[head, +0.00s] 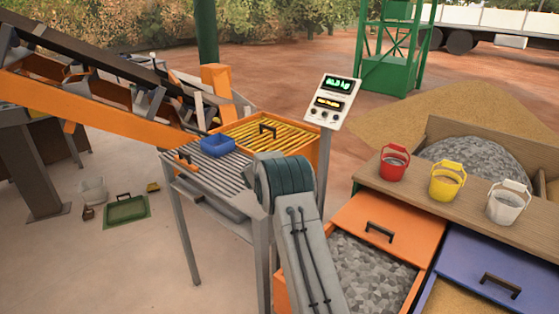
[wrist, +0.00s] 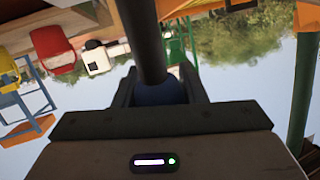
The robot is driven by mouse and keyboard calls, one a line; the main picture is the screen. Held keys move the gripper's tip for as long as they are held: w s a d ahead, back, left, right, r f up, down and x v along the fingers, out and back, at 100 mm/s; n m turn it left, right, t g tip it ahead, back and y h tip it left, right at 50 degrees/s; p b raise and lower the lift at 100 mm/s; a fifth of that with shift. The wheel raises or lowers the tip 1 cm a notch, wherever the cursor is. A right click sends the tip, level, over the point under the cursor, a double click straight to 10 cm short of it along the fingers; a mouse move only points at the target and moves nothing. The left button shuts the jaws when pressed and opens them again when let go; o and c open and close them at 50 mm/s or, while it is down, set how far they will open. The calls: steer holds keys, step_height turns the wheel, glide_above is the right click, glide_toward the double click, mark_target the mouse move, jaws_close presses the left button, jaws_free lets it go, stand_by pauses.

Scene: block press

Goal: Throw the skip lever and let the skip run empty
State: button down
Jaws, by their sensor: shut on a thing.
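My gripper (wrist: 157,92) shows in the wrist view, shut on a blue rounded knob (wrist: 156,94). A thick dark rod (wrist: 147,40) runs from the knob to the top of the picture; together they look like the lever. The fingers hide the knob's sides. In the head view my arm rises from the bottom and bends over, and my gripper and the lever are hidden there. I cannot tell for certain which part is the skip.
In the head view, a blue tub (head: 217,144) sits on a slatted table (head: 200,168) beside a yellow-grated orange box (head: 313,150). A display panel (head: 333,100) stands behind. Red (head: 393,163), yellow (head: 446,181) and white (head: 508,204) buckets stand on a wooden shelf at right.

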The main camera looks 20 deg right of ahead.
steer(key=shift+s+d+f, duration=0.2)
steer(key=shift+f, duration=0.55)
steer(key=c, duration=1.1)
jaws_free()
steer(key=shift+o, duration=1)
steer(key=shift+w+d+r, duration=0.1)
steer(key=shift+d+r, duration=0.05)
steer(key=shift+a+r, duration=0.15)
steer(key=shift+a, duration=0.15)
steer(key=shift+s+a+r, duration=0.15)
steer(key=shift+s+a, duration=0.15)
steer(key=shift+a, duration=0.15)
steer(key=b+v, duration=0.3)
steer(key=v, duration=0.9)
steer(key=shift+s, duration=0.35)
steer(key=shift+r, duration=0.2)
